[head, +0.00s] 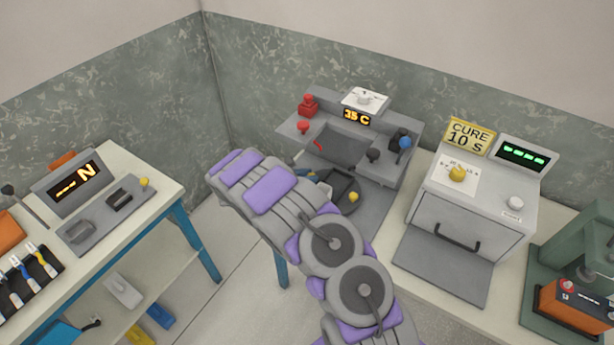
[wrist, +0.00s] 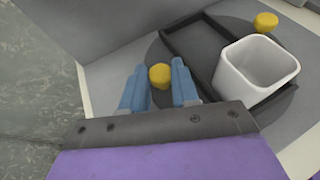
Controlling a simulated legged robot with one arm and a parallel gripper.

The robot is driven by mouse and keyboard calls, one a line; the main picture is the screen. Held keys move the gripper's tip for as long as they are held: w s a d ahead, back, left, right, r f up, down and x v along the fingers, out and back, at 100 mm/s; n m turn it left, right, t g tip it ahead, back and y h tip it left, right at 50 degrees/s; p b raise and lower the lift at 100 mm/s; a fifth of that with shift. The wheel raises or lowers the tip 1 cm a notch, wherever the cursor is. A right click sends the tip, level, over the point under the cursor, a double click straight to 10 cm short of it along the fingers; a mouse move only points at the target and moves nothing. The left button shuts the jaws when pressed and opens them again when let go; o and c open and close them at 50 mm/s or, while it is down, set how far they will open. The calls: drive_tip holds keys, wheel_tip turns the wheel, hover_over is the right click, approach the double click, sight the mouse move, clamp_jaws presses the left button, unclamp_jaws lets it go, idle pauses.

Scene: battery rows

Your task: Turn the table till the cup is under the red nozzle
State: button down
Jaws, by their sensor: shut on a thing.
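The turntable (wrist: 151,53) is a dark grey disc with a black raised frame on it. A white square cup (wrist: 257,72) stands upright at the frame's right end in the wrist view. One yellow knob (wrist: 159,76) sits between the blue fingers of my gripper (wrist: 158,88), which is shut on it. A second yellow knob (wrist: 266,22) is at the far side. In the head view my arm hides the cup and much of the turntable (head: 338,182). Red parts (head: 303,127) are at the left of the dispenser (head: 385,165); I cannot tell which is the nozzle.
A blue part (head: 404,142) is at the dispenser's right, and its display reads 35 C. A curing oven (head: 470,215) stands to the right. A grey wall panel stands close to my gripper in the wrist view. A side table (head: 150,172) with tools is at left.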

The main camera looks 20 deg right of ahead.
drive_tip(key=shift+w, duration=0.15)
drive_tip(key=shift+w+d+r+m+g+p, duration=0.2)
drive_tip(key=shift+w+m+g+p, duration=0.3)
drive_tip(key=shift+g+p, duration=0.45)
drive_tip(key=shift+w+d+f+m+g+p, duration=0.1)
drive_tip(key=shift+w+d+m+g+p, duration=0.1)
drive_tip(key=shift+d+m+g+p, duration=0.55)
drive_tip(key=shift+a+m, duration=0.1)
drive_tip(key=shift+m, duration=0.15)
drive_tip(key=c, duration=1.2)
unclamp_jaws()
drive_tip(key=shift+a, duration=0.15)
drive_tip(key=p+v, duration=0.1)
drive_tip(key=v, duration=1)
drive_tip(key=p+v, duration=0.1)
drive_tip(key=v, duration=0.5)
drive_tip(key=shift+w+a+f+p, duration=0.1)
drive_tip(key=shift+a+f+p, duration=0.15)
drive_tip(key=shift+a+p, duration=0.1)
